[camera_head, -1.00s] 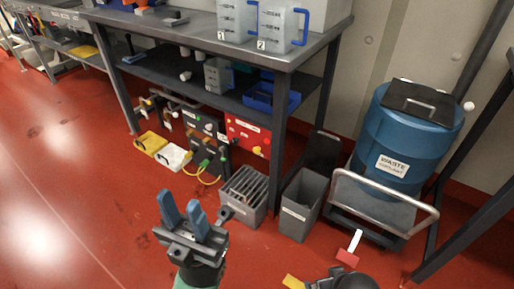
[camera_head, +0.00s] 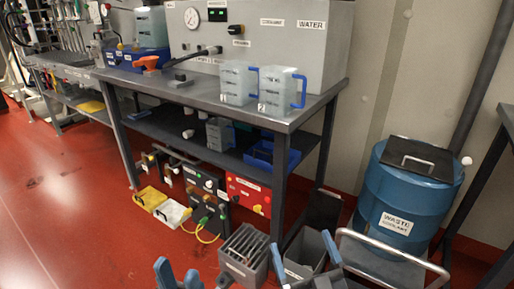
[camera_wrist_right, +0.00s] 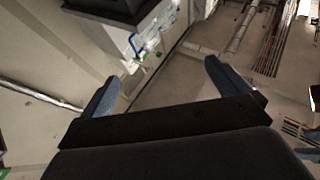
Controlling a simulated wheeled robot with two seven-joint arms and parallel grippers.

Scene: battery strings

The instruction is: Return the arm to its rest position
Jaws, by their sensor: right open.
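My left gripper (camera_head: 178,273) shows at the bottom edge of the head view, with its two blue-grey fingers apart and nothing seen between them. My right gripper (camera_head: 304,258) is also at the bottom edge, further right, its fingers pointing up and apart in front of the grey bin (camera_head: 299,270). In the right wrist view my right gripper (camera_wrist_right: 163,84) is open and empty, its two blue fingers wide apart. Most of both arms is below the picture.
A metal workbench (camera_head: 225,98) carries two jugs, numbered 1 (camera_head: 237,82) and 2 (camera_head: 276,90). A slotted grey box (camera_head: 244,254) stands on the floor. A blue waste drum (camera_head: 404,203) is on a trolley at the right. Red floor (camera_head: 75,220) is clear at the left.

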